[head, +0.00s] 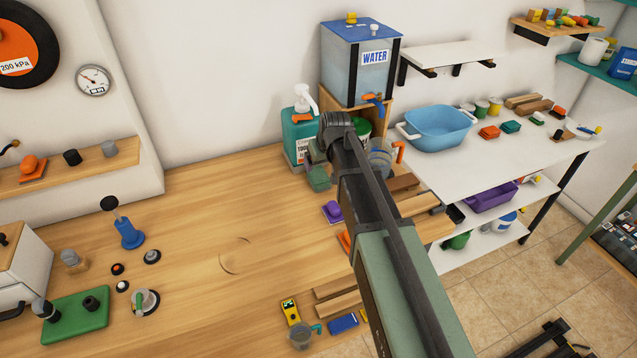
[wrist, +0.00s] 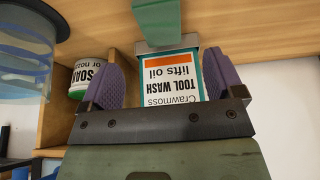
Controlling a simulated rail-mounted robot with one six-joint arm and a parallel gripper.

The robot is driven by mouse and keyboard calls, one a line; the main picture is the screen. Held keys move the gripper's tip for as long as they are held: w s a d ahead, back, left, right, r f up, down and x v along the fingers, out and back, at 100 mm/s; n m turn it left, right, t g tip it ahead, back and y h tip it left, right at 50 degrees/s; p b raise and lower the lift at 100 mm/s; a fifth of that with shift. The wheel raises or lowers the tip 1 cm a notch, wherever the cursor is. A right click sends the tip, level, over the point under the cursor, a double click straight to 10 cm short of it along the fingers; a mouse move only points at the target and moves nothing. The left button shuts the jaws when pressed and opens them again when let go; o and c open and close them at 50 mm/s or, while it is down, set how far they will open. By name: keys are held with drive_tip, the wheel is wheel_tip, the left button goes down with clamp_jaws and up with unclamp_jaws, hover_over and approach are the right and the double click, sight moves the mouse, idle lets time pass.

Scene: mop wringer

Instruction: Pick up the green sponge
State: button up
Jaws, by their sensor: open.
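A green block (wrist: 160,18) with a grey edge, which I take for the green sponge, shows at the top middle of the wrist view, cut off by the frame. In the head view a dull green block (head: 318,180), likely the same one, sits on the wooden counter in front of the Tool Wash bottle. My gripper (wrist: 160,62) is open, its two purple-padded fingers spread wide with nothing held between them. The green block lies beyond the fingertips, roughly in line with the gap. In the head view my arm hides much of this area, and I cannot make out the fingers.
The teal Tool Wash bottle (head: 301,140) stands just behind, upside down in the wrist view (wrist: 170,85). A purple block (head: 333,212) sits nearer. The middle counter (head: 200,220) is clear.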

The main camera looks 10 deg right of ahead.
sight(318, 175)
drive_tip(key=b+x, duration=0.7)
drive_tip(key=x, duration=0.3)
drive_tip(key=shift+s+b, duration=0.15)
drive_tip(key=shift+b, duration=0.25)
drive_tip(key=shift+r, duration=0.25)
drive_tip(key=c, duration=1.1)
drive_tip(key=shift+s+r+p, duration=0.2)
drive_tip(key=shift+r+p, duration=0.3)
drive_tip(key=shift+p, duration=0.25)
wheel_tip(318, 175, up, 7)
drive_tip(key=p, duration=0.7)
drive_tip(key=shift+d, duration=0.1)
drive_tip(key=s+d, duration=0.1)
drive_tip(key=s, duration=0.5)
drive_tip(key=s+d, duration=0.1)
drive_tip(key=s, duration=0.6)
drive_tip(key=s+d+f+b, duration=0.1)
drive_tip(key=s, duration=0.5)
drive_tip(key=shift+s, duration=0.25)
